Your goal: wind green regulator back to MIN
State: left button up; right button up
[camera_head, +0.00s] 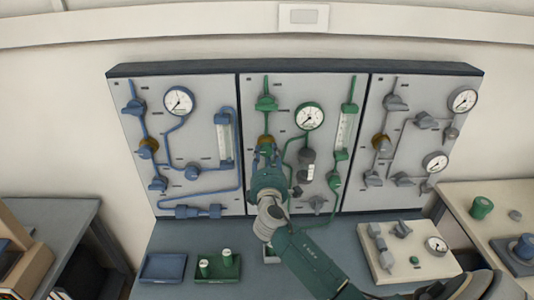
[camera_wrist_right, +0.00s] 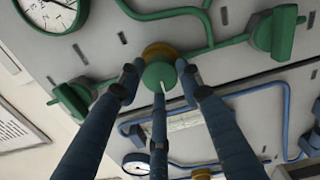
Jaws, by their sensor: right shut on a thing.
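The green regulator (camera_wrist_right: 158,75) is a round green knob with a white pointer line, in front of a brass body (camera_wrist_right: 158,50), in the right wrist view. In the head view, brass shows at the top of my right gripper (camera_head: 266,150), which hides the knob. In the wrist view my right gripper's blue fingers (camera_wrist_right: 163,88) are closed around the knob, their tips at its rim. The MIN mark cannot be read. The green line's gauge (camera_head: 309,117) is at the upper right of the regulator. My left gripper is not in view.
A blue-piped panel (camera_head: 190,95) is on the left and a grey-piped panel (camera_head: 425,100) on the right. Green valves (camera_head: 266,103) surround the regulator. Below are a blue tray (camera_head: 163,268), a green tray (camera_head: 218,276) and a cream board (camera_head: 410,265) on the bench.

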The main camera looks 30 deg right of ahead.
jog(key=shift+f+n, duration=0.1)
jog(key=shift+n, duration=0.2)
jog(key=o, duration=1.1)
jog(key=shift+o, duration=0.2)
jog(key=shift+s+a, duration=0.1)
jog(key=v, duration=1.2)
